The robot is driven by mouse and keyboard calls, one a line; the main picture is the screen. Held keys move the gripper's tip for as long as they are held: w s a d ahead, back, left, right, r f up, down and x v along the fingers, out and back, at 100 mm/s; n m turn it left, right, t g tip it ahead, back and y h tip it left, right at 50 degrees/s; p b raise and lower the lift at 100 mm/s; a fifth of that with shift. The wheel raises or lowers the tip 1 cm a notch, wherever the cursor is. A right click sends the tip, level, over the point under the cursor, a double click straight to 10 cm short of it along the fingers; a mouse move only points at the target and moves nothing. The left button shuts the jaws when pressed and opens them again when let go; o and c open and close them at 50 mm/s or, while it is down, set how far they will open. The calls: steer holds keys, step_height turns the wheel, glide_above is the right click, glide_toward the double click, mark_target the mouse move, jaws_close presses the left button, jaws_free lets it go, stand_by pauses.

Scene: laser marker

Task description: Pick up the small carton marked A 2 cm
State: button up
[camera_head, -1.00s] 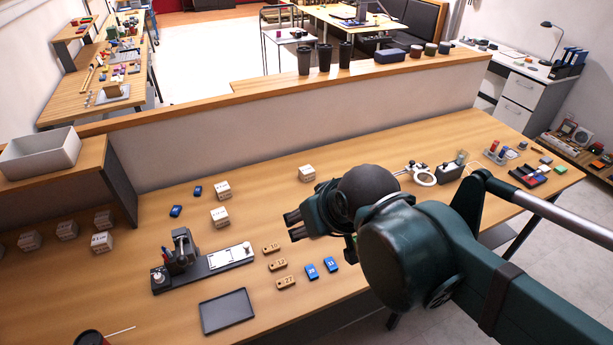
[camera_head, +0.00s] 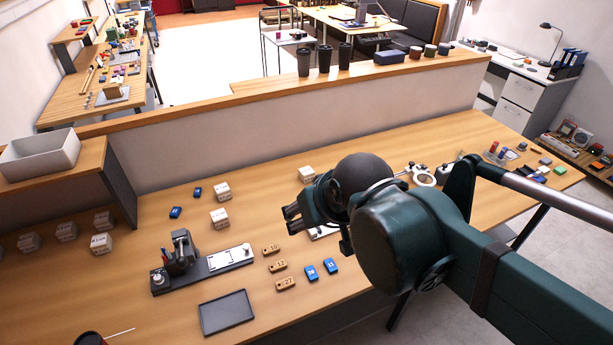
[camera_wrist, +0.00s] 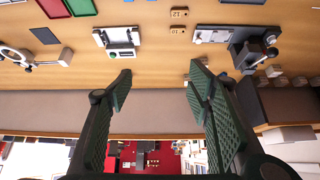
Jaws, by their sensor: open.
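Several small whitish cartons stand on the bench; I cannot read which is marked A. In the head view, one carton (camera_head: 222,190) stands behind another carton (camera_head: 220,217) left of my gripper, and a third carton (camera_head: 306,173) stands just behind my gripper. Several more cartons, including one at the front (camera_head: 101,243), stand by the shelf unit at the left. My gripper (camera_head: 291,218) is above the bench, apart from the cartons. In the wrist view, my gripper (camera_wrist: 160,75) is open, with nothing between its fingers.
The laser marker-like device (camera_head: 200,262) stands on the bench beside a dark empty tray (camera_head: 227,312). Wooden tags (camera_head: 278,266) and blue tags (camera_head: 311,272) lie nearby. A low partition (camera_head: 200,149) closes the back.

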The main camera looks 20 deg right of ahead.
steer(key=w+d+r+m+g+h, duration=0.1)
steer(key=w+d+m, duration=0.1)
steer(key=w, duration=0.5)
steer(key=w+d+r+m+g, duration=0.1)
steer(key=w+d+m, duration=0.15)
steer(key=w, duration=0.45)
steer(key=m+g+h, duration=0.3)
steer(key=m+g, duration=0.2)
steer(key=m, duration=0.7)
glide_above(306, 170)
steer(key=a, duration=0.3)
step_height(306, 170, down, 26)
steer(key=shift+s+r, duration=0.25)
steer(key=shift+s, duration=0.1)
steer(key=shift+x, duration=1.3)
steer(key=shift+w+d+f, duration=0.1)
steer(key=shift+f, duration=0.05)
steer(key=shift+x, duration=2.4)
